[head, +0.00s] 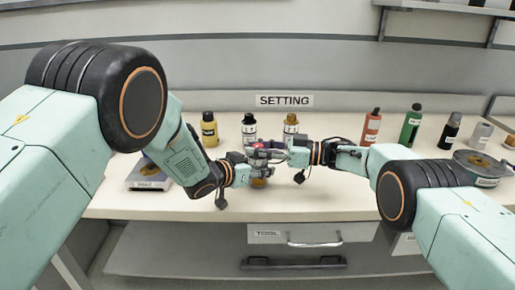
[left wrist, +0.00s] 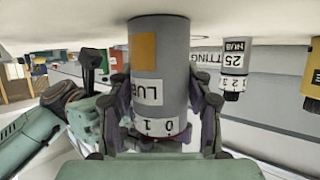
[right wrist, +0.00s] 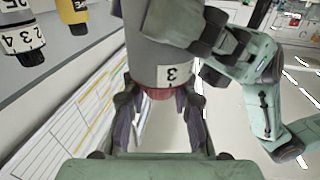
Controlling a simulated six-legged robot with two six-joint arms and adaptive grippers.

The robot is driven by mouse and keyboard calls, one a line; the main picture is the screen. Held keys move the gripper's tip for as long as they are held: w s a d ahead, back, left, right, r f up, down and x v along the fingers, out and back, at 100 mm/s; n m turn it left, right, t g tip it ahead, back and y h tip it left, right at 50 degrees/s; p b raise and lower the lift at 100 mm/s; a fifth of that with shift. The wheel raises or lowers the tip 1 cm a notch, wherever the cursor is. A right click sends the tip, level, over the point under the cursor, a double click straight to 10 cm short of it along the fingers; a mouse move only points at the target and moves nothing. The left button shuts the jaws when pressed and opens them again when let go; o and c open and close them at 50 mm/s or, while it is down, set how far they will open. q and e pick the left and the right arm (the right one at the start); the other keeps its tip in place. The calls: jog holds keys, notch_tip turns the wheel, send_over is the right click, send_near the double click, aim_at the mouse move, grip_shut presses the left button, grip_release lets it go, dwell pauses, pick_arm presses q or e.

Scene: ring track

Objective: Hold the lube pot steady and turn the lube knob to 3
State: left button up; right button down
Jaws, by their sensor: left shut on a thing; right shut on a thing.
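The lube pot is a grey cylinder (left wrist: 160,60) with an orange patch and a partly hidden label reading LUB, upside down in the left wrist view. My left gripper (head: 247,171) is shut around its body. A white number band (left wrist: 146,128) shows 0 and 1; the right wrist view shows a 3 (right wrist: 174,74) on it. The red lube knob (right wrist: 160,93) lies between the fingers of my right gripper (head: 278,152), which is shut on it from the right, above the left one. No pointer mark on the knob is readable. In the head view the grippers hide most of the pot.
Red (head: 371,127), green (head: 411,126) and black bottles stand at the right. A tin (head: 486,170) and a grey box (head: 148,177) flank the arms.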

jog(key=shift+d+r, duration=0.1)
jog(key=shift+d, duration=0.1)
dwell(0.6)
jog(key=c, duration=1.1)
grip_release()
jog(key=shift+a, duration=0.15)
jog(key=shift+o, duration=0.2)
jog(key=shift+s, duration=0.1)
jog(key=s+d, duration=0.2)
jog(key=d, duration=1)
